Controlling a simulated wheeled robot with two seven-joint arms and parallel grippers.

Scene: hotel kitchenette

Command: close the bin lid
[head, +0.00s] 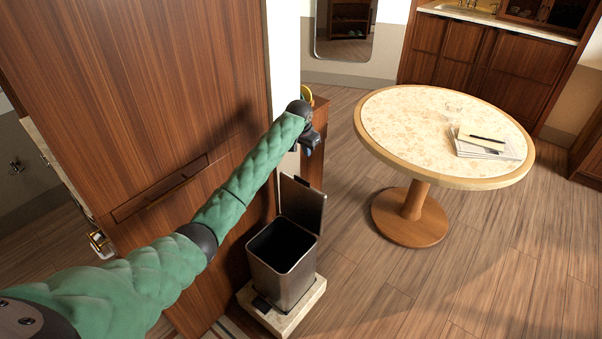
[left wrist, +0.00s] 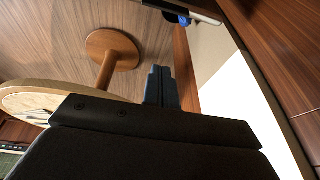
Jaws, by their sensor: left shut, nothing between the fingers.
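The bin (head: 284,262) is a metal box with a dark inside, and its top is open. Its lid (head: 303,204) stands raised, nearly upright, at the bin's back edge. A dark pedal (head: 261,303) is at the bin's front foot. My left gripper (head: 309,149) is in the air above the raised lid, apart from it as far as I can see. Its blue fingers show together, shut and empty, in the left wrist view (left wrist: 162,87). My right gripper is in neither view.
The bin stands on a pale stone slab (head: 302,307) beside a tall wooden cabinet (head: 150,100). A round table (head: 400,106) with papers and a pen (head: 487,138) stands to the right. Wooden floor (head: 380,280) between bin and table is clear.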

